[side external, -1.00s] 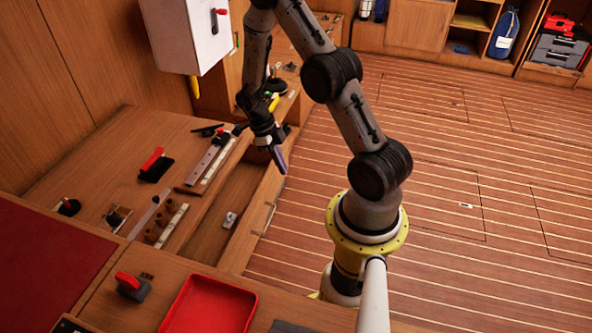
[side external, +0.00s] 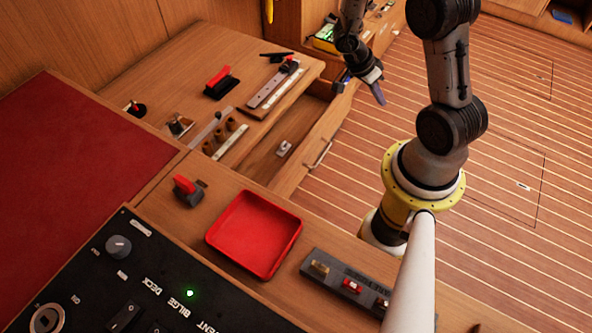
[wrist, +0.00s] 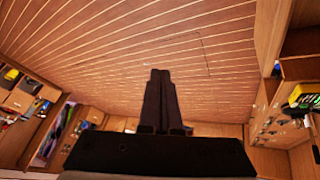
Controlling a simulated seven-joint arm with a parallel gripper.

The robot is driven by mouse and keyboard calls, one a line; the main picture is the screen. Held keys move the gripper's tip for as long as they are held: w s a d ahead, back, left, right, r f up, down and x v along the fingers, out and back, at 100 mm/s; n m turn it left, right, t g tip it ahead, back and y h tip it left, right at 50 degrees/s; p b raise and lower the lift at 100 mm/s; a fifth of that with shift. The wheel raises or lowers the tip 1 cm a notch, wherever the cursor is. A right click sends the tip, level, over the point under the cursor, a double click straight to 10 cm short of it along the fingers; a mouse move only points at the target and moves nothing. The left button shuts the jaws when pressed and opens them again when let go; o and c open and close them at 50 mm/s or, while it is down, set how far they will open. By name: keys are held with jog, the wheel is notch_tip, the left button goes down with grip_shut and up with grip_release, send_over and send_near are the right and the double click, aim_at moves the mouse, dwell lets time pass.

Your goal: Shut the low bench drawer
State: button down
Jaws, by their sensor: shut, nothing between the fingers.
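The low bench drawer (side external: 322,128) stands open in the side external view, pulled out from under the wooden bench top (side external: 190,75). A metal bar handle (side external: 320,154) is on its front panel. A small pale fitting (side external: 284,148) lies inside it. My gripper (side external: 380,99) is near the far end of the drawer front, appearing on its outer side; its exact height and any gap are hard to judge. Its shut fingers (wrist: 160,76) show empty in the wrist view, against the plank floor. The drawer does not show clearly in the wrist view.
A red tray (side external: 254,234) and a black switch panel (side external: 150,275) occupy the near counter. Red-handled fittings (side external: 222,82) and a rail (side external: 275,86) are on the bench top.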

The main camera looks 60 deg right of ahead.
jog(key=w+d+n+t+h, duration=0.35)
jog(key=d+n, duration=0.25)
jog(key=n, duration=0.8)
jog(key=w+a+f+n+t+y, duration=0.2)
jog(key=w+a+f+n+t, duration=0.25)
jog(key=n, duration=0.85)
jog(key=s+a+f+n+t+y, duration=0.1)
jog(key=s+a+n+y, duration=0.35)
jog(key=a, duration=0.75)
jog(key=s+a+f+n+t+y, duration=0.1)
jog(key=a+n+y, duration=0.5)
jog(key=a+n, duration=0.45)
jog(key=m, duration=0.1)
send_near(281, 187)
notch_tip(281, 187, down, 3)
jog(key=s+a, duration=0.2)
jog(key=s, duration=0.1)
jog(key=shift+t, duration=0.3)
jog(key=shift+w+a+f, duration=0.1)
jog(key=shift+w, duration=2.2)
